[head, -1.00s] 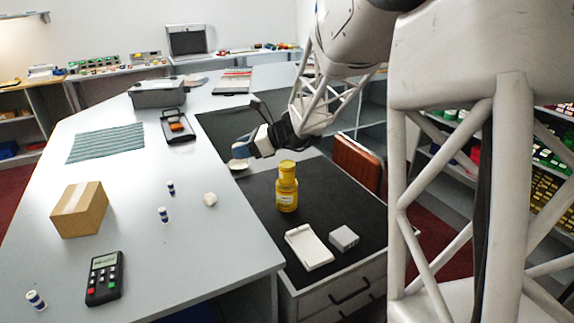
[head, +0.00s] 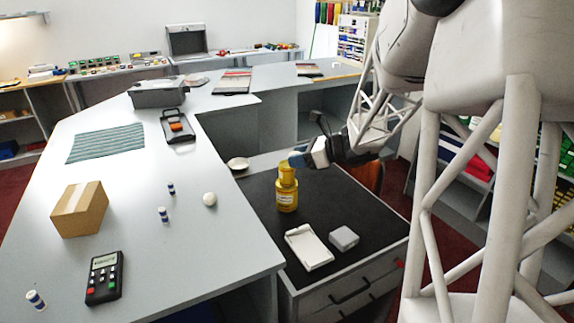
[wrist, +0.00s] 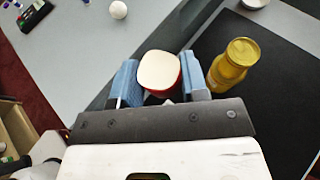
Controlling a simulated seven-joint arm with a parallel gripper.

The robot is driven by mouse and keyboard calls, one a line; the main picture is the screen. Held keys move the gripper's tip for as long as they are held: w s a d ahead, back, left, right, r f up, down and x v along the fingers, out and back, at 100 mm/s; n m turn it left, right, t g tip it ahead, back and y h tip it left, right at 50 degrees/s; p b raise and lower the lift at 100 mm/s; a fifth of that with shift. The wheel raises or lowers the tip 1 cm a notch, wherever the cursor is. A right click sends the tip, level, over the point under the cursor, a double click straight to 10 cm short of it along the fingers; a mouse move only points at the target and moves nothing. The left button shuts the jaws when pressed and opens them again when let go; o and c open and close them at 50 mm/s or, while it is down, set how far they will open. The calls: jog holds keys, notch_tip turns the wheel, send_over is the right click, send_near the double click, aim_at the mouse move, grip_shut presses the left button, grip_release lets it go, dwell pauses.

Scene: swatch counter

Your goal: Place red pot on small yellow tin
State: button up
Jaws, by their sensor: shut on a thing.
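My gripper (wrist: 161,82) is shut on the red pot (wrist: 159,72), whose pale top and a strip of red side show between the blue fingers in the wrist view. In the head view my gripper (head: 298,160) is close to the top of the yellow tin, and the pot cannot be made out. The small yellow tin (head: 287,194) stands upright on the dark counter top, with a narrower upper part and a pale label. In the wrist view the tin (wrist: 230,68) is just right of the right finger, seemingly apart from it.
A white dish (head: 238,163) lies at the counter's left edge. A white tray (head: 309,248) and a small grey-white box (head: 344,237) lie in front of the tin. The dark top (head: 365,210) is clear to the right.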

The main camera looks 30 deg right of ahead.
jog(key=shift+f, duration=2.15)
jog(key=shift+w, duration=0.1)
send_over(287, 173)
jog(key=w+d, duration=0.2)
jog(key=shift+f, duration=0.75)
jog(key=shift+f, duration=1.75)
jog(key=shift+f, duration=0.1)
jog(key=o, duration=0.9)
